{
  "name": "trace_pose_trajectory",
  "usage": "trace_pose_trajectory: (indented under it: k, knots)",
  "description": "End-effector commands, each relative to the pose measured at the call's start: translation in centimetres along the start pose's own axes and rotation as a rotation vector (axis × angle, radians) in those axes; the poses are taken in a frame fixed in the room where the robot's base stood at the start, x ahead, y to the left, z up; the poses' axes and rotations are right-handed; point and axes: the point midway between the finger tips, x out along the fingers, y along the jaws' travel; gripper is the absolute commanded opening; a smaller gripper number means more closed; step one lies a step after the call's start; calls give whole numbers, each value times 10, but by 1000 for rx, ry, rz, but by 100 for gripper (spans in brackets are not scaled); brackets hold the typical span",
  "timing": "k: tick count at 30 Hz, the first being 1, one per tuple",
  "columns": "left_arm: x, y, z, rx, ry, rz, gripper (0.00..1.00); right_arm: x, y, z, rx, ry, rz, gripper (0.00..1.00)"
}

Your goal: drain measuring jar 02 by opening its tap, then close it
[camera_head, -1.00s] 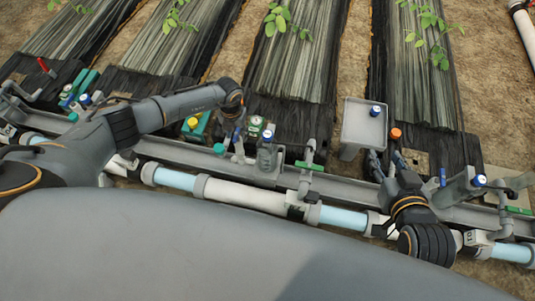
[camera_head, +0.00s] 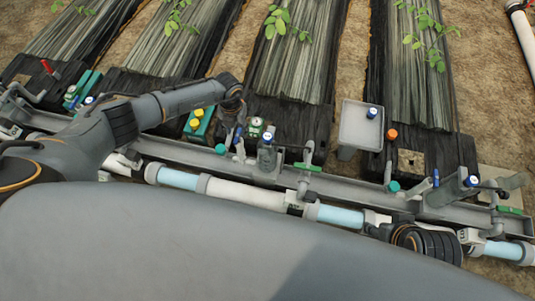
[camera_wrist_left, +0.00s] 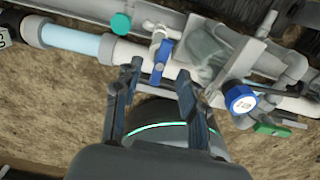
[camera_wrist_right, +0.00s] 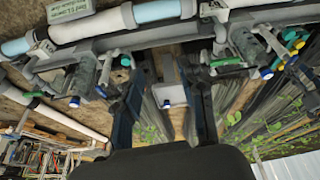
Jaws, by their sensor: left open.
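A clear measuring jar (camera_head: 266,157) with a blue cap stands in the grey channel in the head view. In the left wrist view its blue cap (camera_wrist_left: 241,98) carries a label too small to read surely. A tap with a blue handle (camera_wrist_left: 162,61) sits beside the jar on a white fitting. My left gripper (camera_wrist_left: 159,70) is open, its fingertips on either side of the blue handle; contact cannot be told. In the head view my left gripper (camera_head: 239,118) is above the tap. My right gripper (camera_wrist_right: 162,75) is open and empty in the right wrist view.
A grey box (camera_head: 361,126) with a blue-capped item stands right of centre, near an orange knob (camera_head: 391,135). Another blue-capped jar (camera_head: 468,189) is at the right. A green-handled valve (camera_head: 307,166) and a pipe with light-blue sections (camera_head: 343,216) run along the front.

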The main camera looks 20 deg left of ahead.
Motion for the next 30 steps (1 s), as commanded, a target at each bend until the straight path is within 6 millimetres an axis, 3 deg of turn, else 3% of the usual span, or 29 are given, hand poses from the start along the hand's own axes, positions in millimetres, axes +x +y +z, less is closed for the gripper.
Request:
trace_pose_trajectory:
  k: [1,8,21,30]
  knots:
    - [-5,0,0,0,0,0,41,-5,1,7,1,-34,2,40]
    - [-34,0,0,0,0,0,41,31,-1,3,-2,-52,-3,40]
    - [-49,0,0,0,0,0,41,97,-4,23,-7,-82,-10,40]
    - [-52,0,0,0,0,0,41,114,-5,30,-8,-87,-11,40]
